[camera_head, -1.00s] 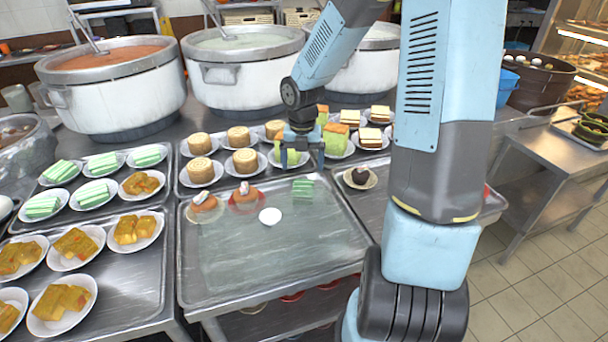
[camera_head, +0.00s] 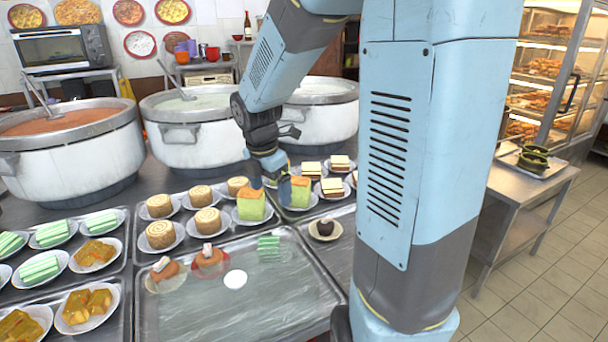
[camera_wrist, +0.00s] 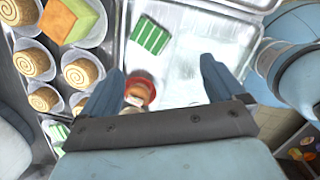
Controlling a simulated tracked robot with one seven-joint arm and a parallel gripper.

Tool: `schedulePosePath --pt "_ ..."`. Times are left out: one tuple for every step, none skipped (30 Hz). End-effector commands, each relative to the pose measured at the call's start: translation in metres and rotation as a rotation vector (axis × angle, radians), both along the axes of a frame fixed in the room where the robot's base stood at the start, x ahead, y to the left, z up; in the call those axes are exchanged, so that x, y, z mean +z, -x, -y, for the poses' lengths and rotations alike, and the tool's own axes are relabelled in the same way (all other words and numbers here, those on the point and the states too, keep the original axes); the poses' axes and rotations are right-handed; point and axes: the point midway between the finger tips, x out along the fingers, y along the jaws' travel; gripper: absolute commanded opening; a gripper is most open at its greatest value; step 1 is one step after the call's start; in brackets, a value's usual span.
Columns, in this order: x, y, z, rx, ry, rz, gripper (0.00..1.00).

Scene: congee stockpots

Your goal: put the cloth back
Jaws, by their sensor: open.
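My gripper (camera_head: 268,180) is open above the back edge of the metal tray (camera_head: 190,325). In the wrist view my two fingers (camera_wrist: 160,80) are apart, with nothing held between them. I cannot pick out any item as a cloth for sure. A flat green-and-white striped piece (camera_head: 268,248) lies at the back of the tray. It also shows in the wrist view (camera_wrist: 151,37), ahead of the fingers and apart from them. A brown cake on a red dish (camera_head: 209,260) shows beside the left finger in the wrist view, partly hidden by my gripper.
Green-and-orange cakes (camera_head: 251,204) stand close to my gripper. Plates of rolls (camera_head: 160,235) fill the tray behind. Large stockpots (camera_head: 75,158) line the back. A white disc (camera_head: 235,279) lies on the tray, whose front is clear. A side table (camera_head: 520,186) stands right.

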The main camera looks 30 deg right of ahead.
Motion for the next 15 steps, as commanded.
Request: schedulePosePath --pt "0.010 0.008 -0.001 -0.083 0.001 0.032 0.95" --pt "0.015 0.012 -0.002 -0.137 -0.001 0.048 0.95" --pt "0.021 0.018 -0.002 -0.210 -0.007 0.071 0.95" --pt "0.026 0.023 -0.002 -0.264 -0.011 0.090 0.95" --pt "0.031 0.027 -0.002 -0.320 -0.017 0.108 0.95" --pt "0.037 0.034 -0.002 -0.392 -0.028 0.131 0.95" --pt "0.042 0.038 -0.003 -0.447 -0.037 0.149 0.95" --pt "0.046 0.043 -0.003 -0.500 -0.047 0.167 0.95" --pt "0.052 0.050 -0.003 -0.573 -0.062 0.192 0.95" --pt "0.056 0.054 -0.003 -0.625 -0.074 0.210 0.95" --pt "0.061 0.059 -0.003 -0.681 -0.088 0.228 0.95" --pt "0.066 0.066 -0.004 -0.751 -0.108 0.250 0.95" --pt "0.070 0.071 -0.004 -0.806 -0.125 0.266 0.95" --pt "0.074 0.077 -0.004 -0.858 -0.143 0.282 0.95" --pt "0.079 0.083 -0.004 -0.930 -0.168 0.302 0.95"
